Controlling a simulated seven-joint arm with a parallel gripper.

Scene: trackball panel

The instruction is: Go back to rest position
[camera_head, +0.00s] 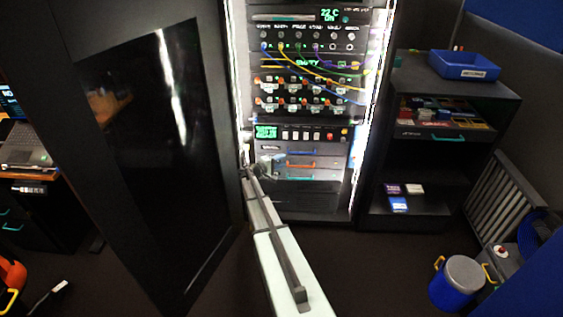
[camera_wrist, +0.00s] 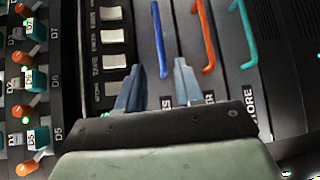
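My gripper (camera_wrist: 160,68) is open in the wrist view, its two grey-blue fingers apart with nothing seen held between them. It points at the front of the rack's lower panels. The blue drawer handle (camera_wrist: 157,38) lies ahead of the gap between the fingertips; I cannot tell whether they touch it. In the head view my gripper (camera_head: 266,166) is at the left side of the lit rack (camera_head: 350,190), beside the drawers. The arm reaches up to it from the bottom of the picture. I cannot make out a trackball in either view.
An orange handle (camera_wrist: 203,35) and a teal handle (camera_wrist: 244,35) sit beside the blue one. White buttons (camera_wrist: 113,36) and orange-tipped switches (camera_wrist: 26,168) lie left. An open black door (camera_head: 165,160) stands left of the arm. A shelf (camera_head: 445,150) and blue bin (camera_head: 455,285) stand right.

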